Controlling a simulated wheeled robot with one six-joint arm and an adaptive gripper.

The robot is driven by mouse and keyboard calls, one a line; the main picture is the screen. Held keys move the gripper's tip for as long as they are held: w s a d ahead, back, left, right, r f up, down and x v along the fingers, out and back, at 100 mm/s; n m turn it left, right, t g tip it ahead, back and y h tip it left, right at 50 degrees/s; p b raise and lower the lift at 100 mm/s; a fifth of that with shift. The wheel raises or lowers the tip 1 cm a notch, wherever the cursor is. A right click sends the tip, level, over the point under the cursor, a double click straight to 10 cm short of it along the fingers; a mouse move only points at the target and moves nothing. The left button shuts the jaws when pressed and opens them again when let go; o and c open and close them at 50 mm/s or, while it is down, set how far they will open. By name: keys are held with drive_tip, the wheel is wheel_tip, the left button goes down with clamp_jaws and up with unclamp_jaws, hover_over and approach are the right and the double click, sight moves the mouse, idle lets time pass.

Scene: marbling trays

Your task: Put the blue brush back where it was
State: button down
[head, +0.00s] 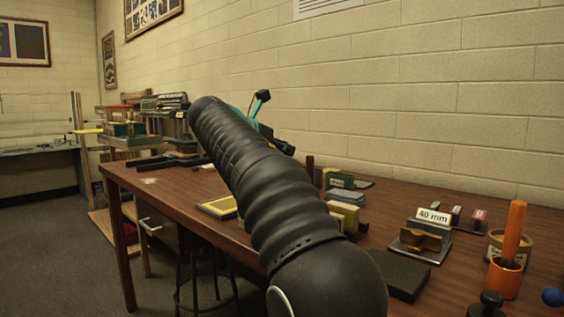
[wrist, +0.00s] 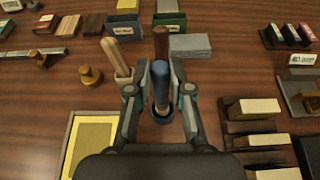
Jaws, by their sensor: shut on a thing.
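In the wrist view, my gripper (wrist: 160,82) is shut on the blue brush (wrist: 160,88), with one finger on each side of its blue shaft. A dark ring-like rim shows around the brush's near end; I cannot tell whether it is part of the brush or a holder. A brown handle (wrist: 161,42) lies in line just beyond the blue part; I cannot tell whether they are joined. In the head view, my black arm hides the brush and the fingertips.
A pale wooden handle (wrist: 115,57) stands in a light holder close to the left finger. A yellow-centred tray (wrist: 70,152) lies at lower left. Blocks in dark racks (wrist: 248,127) stand at right. A grey block (wrist: 190,46) lies beyond. Bare table (wrist: 40,85) shows at left.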

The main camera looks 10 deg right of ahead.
wheel_tip(320, 180, down, 2)
drive_tip(key=shift+f, duration=0.2)
drive_tip(key=c, duration=1.1)
unclamp_jaws()
drive_tip(key=shift+f, duration=0.1)
drive_tip(key=shift+o, duration=0.2)
drive_tip(key=p+v, duration=0.1)
drive_tip(key=v, duration=1.1)
drive_tip(key=shift+a, duration=0.1)
